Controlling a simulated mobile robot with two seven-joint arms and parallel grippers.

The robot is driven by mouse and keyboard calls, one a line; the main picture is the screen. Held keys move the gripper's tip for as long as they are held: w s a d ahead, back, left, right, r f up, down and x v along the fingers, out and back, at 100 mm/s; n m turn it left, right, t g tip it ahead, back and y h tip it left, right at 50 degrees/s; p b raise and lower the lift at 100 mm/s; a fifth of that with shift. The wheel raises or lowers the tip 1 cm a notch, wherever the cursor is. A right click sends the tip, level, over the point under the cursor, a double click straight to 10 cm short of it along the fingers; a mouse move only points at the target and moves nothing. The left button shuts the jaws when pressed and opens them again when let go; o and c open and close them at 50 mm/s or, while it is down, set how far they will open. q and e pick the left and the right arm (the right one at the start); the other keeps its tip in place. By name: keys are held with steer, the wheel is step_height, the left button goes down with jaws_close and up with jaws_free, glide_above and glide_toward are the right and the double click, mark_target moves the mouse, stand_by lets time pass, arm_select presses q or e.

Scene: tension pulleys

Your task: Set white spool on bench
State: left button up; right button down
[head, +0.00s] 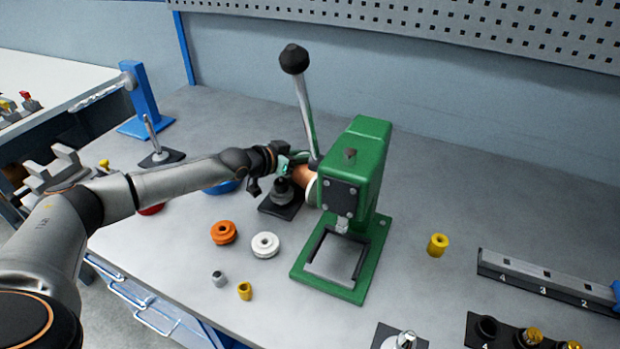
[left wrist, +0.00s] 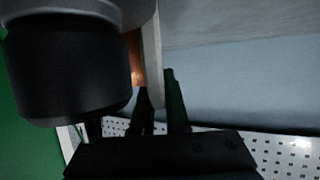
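The white spool (head: 311,190), with white flanges and a copper-coloured winding, is tilted on its side just left of the green press, partly hidden by the black stand and the press. My left gripper (head: 291,159) is at its upper left edge. In the left wrist view, the white flange (left wrist: 153,45) and a strip of copper show at the left gripper (left wrist: 160,88), with one finger on each side of the rim; it looks shut on it. The bench (head: 200,290) is grey. My right gripper is not in view.
The green press (head: 362,165) with its lever stands right of the spool. A small black stand (head: 281,207) is just in front. Orange (head: 224,232) and white (head: 265,245) pulleys lie nearer. The bench right of the press is mostly clear around a yellow bushing (head: 437,245).

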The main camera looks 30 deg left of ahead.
mark_target(297, 171)
arm_select(q)
jaws_close()
stand_by(0.8)
steer(key=shift+w+r, duration=0.1)
steer(key=shift+r, duration=0.4)
step_height(297, 171, up, 2)
steer(key=shift+r+b, duration=0.1)
steer(key=shift+b, duration=0.2)
steer(key=s+r+b, duration=0.2)
steer(key=s+r, duration=0.8)
steer(key=s, duration=0.4)
steer(key=shift+s, duration=0.1)
